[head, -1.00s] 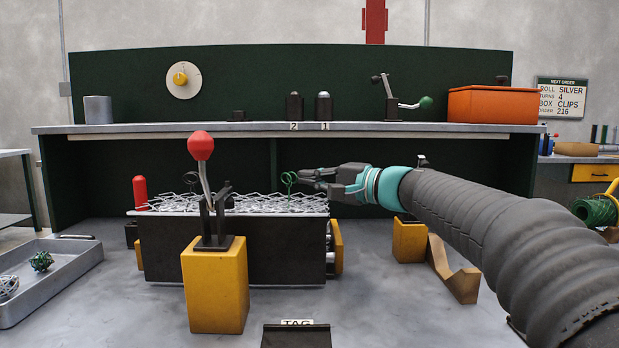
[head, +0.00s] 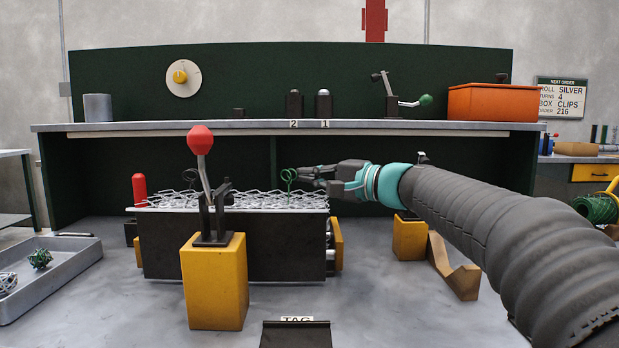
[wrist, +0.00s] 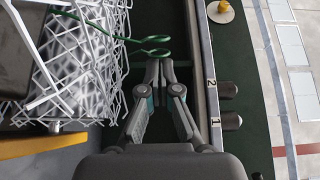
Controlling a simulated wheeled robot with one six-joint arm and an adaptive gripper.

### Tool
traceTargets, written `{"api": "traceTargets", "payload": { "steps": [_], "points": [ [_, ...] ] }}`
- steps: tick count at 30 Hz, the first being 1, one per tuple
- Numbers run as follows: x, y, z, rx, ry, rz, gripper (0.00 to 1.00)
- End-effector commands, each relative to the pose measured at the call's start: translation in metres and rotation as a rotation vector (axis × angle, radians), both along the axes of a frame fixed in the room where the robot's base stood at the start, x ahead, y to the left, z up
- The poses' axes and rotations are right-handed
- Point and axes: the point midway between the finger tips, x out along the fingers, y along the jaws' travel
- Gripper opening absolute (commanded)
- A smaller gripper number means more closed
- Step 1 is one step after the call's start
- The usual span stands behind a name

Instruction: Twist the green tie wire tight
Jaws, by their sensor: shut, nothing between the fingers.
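The green tie wire (head: 289,178) stands up in loops at the right part of the silver mesh roll (head: 265,203). In the wrist view the wire's green loops (wrist: 153,46) lie just beyond my fingertips, over the dark gap beside the mesh (wrist: 85,50). My gripper (head: 303,178) points left at the wire from its right side. In the wrist view my gripper (wrist: 160,68) has its fingertips together with nothing between them. The fingertips look very close to the loops but not around them; I cannot tell whether they touch.
A red-knobbed lever (head: 200,140) on a yellow block stands in front of the mesh. A shelf (head: 240,126) with posts 1 and 2, a green-knobbed crank (head: 425,100) and an orange box (head: 493,103) runs behind. A grey tray (head: 75,262) lies at left.

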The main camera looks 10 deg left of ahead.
Motion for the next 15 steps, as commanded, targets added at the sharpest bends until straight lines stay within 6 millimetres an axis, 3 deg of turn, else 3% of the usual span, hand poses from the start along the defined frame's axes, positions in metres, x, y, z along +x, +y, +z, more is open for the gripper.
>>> {"api": "traceTargets", "payload": {
  "steps": [15],
  "points": [
    [-0.01,0.0001,-0.0027,0.0,-0.003,0.002,0.0]
  ]
}}
